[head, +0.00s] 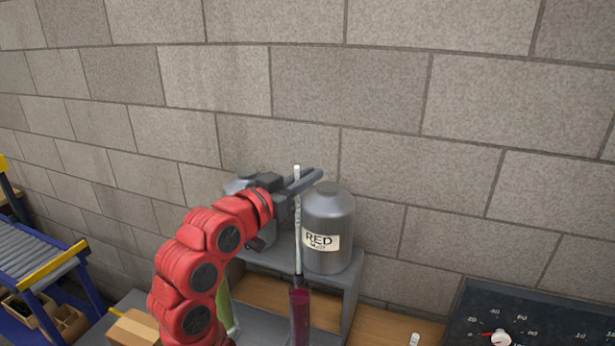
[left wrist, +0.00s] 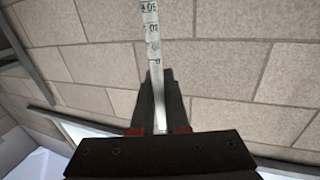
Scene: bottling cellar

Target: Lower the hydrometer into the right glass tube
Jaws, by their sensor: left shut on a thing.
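The hydrometer (head: 297,225) is a thin, pale, upright rod. My left gripper (head: 308,181) is shut on it near its top in the head view. In the left wrist view the hydrometer (left wrist: 151,40) shows a printed scale and runs between the dark fingers (left wrist: 160,105). A narrow glass tube with dark red liquid (head: 300,315) stands directly below the hydrometer. The rod's lower end meets the tube's top in the picture; I cannot tell whether it is inside the mouth. My right gripper is out of view.
A grey jug labelled RED (head: 328,215) stands on a grey shelf (head: 350,285) close behind the hydrometer. A greenish glass object (head: 225,308) is partly hidden by my arm. A dark gauge panel (head: 545,318) is at lower right, a blue roller conveyor (head: 35,255) at left.

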